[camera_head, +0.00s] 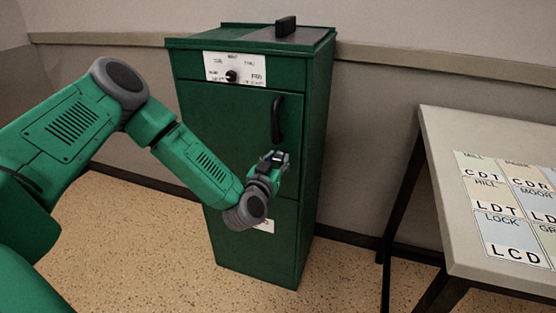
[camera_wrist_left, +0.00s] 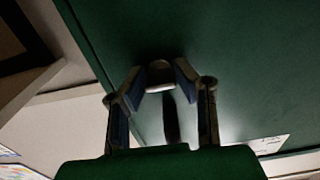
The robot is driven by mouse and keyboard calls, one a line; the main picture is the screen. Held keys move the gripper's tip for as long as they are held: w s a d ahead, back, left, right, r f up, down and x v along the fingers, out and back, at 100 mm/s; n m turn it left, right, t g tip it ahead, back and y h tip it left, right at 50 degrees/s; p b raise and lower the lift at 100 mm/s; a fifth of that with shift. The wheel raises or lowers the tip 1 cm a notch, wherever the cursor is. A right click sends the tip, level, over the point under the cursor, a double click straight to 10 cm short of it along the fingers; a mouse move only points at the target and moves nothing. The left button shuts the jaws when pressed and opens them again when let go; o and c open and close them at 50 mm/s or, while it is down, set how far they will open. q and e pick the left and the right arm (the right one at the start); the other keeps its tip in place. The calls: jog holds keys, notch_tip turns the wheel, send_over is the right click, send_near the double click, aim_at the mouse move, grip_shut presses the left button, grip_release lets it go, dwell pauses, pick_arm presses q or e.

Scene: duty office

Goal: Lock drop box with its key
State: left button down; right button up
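The green drop box (camera_head: 240,185) stands against the wall in the head view, with its door shut. Its door has a black upright handle (camera_head: 277,118), which also shows in the wrist view (camera_wrist_left: 170,118). My left gripper (camera_head: 276,160) is at the door just below the handle. In the wrist view its two fingers (camera_wrist_left: 160,76) close on a small rounded pale piece, which looks like the key (camera_wrist_left: 160,70). The key's shaft and the keyhole are hidden, so I cannot tell how far it is in. My right gripper is not in view.
A white label with a black knob (camera_head: 231,76) is on the upper front of the box. A black piece (camera_head: 286,26) is on its top. A table (camera_head: 440,150) with lettered cards stands at the right. The speckled floor (camera_head: 150,240) at the left is clear.

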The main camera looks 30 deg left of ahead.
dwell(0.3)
pick_arm(q)
jog(key=n, duration=0.4)
jog(key=shift+f, duration=0.1)
jog(key=n, duration=0.4)
jog(key=shift+n, duration=0.3)
jog(key=n+b, duration=0.1)
jog(key=n, duration=0.3)
jog(key=shift+f+n+b, duration=0.1)
jog(key=shift+n+b, duration=0.2)
jog(key=shift+b, duration=0.05)
jog(key=n+b, duration=0.1)
jog(key=n, duration=0.3)
jog(key=shift+n+b, duration=0.3)
jog(key=shift+b, duration=0.1)
jog(key=shift+s, duration=0.1)
